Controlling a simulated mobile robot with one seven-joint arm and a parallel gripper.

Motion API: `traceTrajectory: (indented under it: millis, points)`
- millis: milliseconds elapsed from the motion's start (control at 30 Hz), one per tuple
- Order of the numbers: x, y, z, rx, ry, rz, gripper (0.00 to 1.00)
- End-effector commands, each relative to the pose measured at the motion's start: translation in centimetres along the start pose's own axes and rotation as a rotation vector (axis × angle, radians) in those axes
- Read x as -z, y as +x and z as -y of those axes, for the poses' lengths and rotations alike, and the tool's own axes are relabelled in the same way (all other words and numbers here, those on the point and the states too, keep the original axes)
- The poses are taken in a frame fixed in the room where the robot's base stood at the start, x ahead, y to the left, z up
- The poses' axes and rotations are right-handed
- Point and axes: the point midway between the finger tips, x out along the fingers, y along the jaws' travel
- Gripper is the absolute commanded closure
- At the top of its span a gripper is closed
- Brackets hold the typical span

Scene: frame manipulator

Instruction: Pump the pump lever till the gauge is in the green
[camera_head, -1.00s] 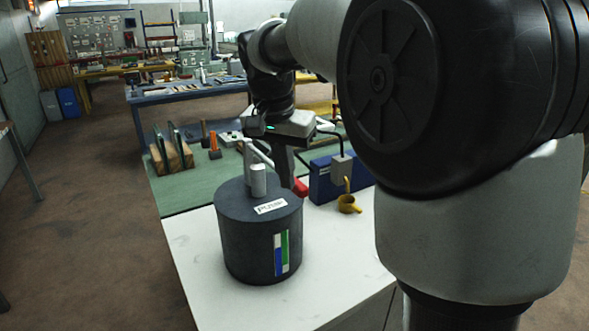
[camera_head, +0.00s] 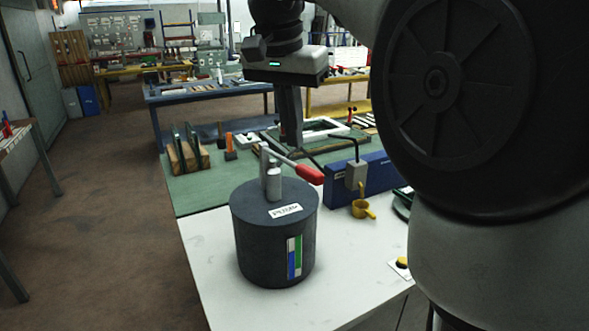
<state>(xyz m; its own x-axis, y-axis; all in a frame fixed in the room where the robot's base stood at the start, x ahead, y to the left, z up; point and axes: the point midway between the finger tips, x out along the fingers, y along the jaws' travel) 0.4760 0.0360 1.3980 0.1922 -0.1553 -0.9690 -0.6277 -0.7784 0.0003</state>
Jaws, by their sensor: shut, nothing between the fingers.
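The pump (camera_head: 262,245) is a dark grey cylinder with a "PUMP" label on top, standing on the white worktop. Its pump lever (camera_head: 310,174) has a red grip and a grey bar, and slopes gently down to the right from the grey post on the pump's top. The blue reaches about halfway up, beside part of the green. My gripper (camera_head: 291,146) is shut and empty, pointing down above and behind the lever, apparently apart from it.
A blue box (camera_head: 372,178) with a grey switch box (camera_head: 356,175) stands right of the pump. Wooden blocks with dark plates (camera_head: 188,153) stand behind on the green mat. My arm hides the right side.

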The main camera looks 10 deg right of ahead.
Motion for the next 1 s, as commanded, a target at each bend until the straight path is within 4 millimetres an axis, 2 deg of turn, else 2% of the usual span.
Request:
traceTrajectory:
  millis: [33,100,300,1000]
  points:
    - [0.1,-1.3,0.1,0.002,-0.001,-0.002,1.0]
    - [0.1,-2.5,0.1,0.002,-0.001,-0.001,1.0]
    - [0.0,-4.5,0.0,-0.001,0.0,0.001,1.0]
    - [0.0,-4.8,0.0,-0.001,-0.001,0.001,1.0]
